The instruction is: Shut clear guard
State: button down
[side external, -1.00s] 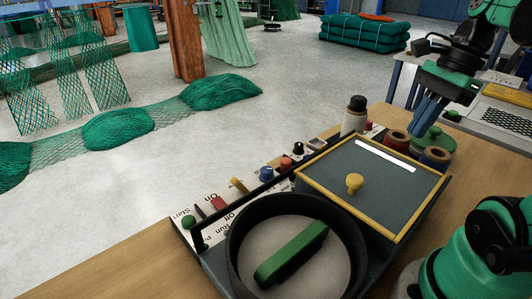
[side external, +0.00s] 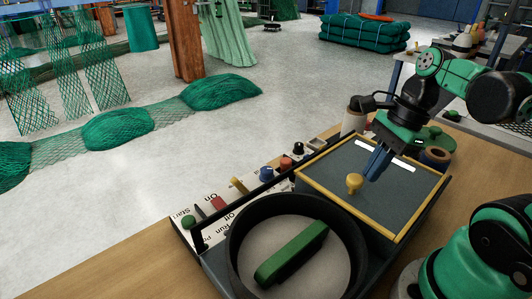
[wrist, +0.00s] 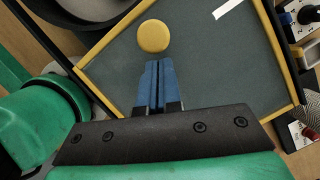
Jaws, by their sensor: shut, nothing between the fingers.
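The guard (side external: 385,207) is a yellow-framed square panel with a white strip and a round yellow knob (side external: 354,183). It lies over the dark right part of the machine; I cannot tell whether it is fully closed. My gripper (side external: 372,178) has its blue fingers together and empty, pointing down just right of the knob in the side view. In the wrist view the fingers (wrist: 158,64) end close to the knob (wrist: 153,36), with a small gap. The panel (wrist: 225,75) fills the middle of that view.
A round dark-rimmed well (side external: 240,240) with a green bar handle (side external: 291,254) is beside the guard. A control strip (side external: 225,212) with several knobs and switches runs along the machine's far edge. Spools, one brown and dark (side external: 435,157), stand behind the panel. Bare wood (side external: 110,270) lies at front left.

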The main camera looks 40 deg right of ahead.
jog(key=a, duration=2.1)
